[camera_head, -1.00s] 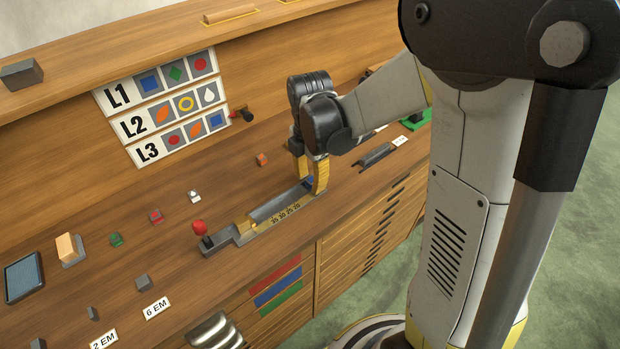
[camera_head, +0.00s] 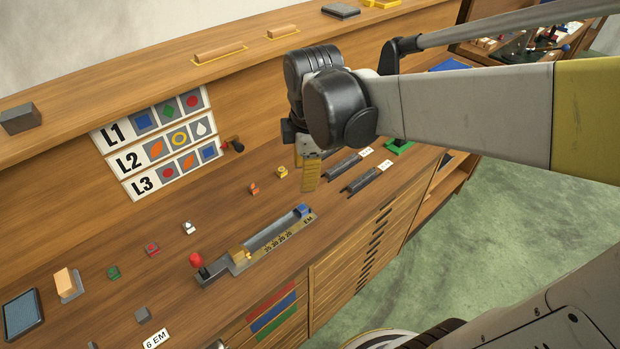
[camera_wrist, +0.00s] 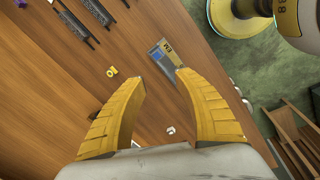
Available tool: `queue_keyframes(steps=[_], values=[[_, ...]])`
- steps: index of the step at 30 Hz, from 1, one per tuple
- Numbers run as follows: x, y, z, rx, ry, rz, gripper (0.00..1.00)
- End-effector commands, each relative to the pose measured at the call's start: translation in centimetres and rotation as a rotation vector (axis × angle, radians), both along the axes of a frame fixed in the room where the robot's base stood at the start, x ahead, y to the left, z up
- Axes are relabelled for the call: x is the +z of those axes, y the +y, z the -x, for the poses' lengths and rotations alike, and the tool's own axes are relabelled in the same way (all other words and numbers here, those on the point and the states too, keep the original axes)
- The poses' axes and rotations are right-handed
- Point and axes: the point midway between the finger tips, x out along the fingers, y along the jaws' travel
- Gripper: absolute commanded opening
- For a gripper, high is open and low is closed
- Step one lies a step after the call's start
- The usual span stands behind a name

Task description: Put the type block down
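A blue type block (camera_head: 303,210) sits in the right end of the grey caster stick (camera_head: 243,262), beside the "EM" marking. The stick has a red-knobbed lever at its left end and a brass piece in it. My gripper (camera_head: 308,174) hangs in the air above the bench, clear of the stick. In the wrist view my gripper (camera_wrist: 161,78) has its two yellow fingers wide apart with nothing between them. The stick's end (camera_wrist: 172,52) shows beyond the fingertips in that view.
Small blocks stand loose on the bench: yellow (camera_head: 282,172), orange (camera_head: 254,188), white (camera_head: 188,227), red (camera_head: 152,249) and green (camera_head: 113,272). Two dark racks (camera_head: 362,180) lie to the right. A sign board (camera_head: 160,143) with rows L1 to L3 stands behind.

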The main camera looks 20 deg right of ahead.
Motion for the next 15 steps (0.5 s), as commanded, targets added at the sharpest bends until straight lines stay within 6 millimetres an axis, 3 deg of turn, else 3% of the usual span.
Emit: queue_keyframes(steps=[3, 9, 15], values=[[1.8, 0.0, 3.4, -0.373, -0.128, -0.088, 0.38], [3.0, 0.0, 7.4, -0.94, -0.302, -0.323, 0.38], [2.9, 0.0, 9.1, -1.232, -0.371, -0.5, 0.38]])
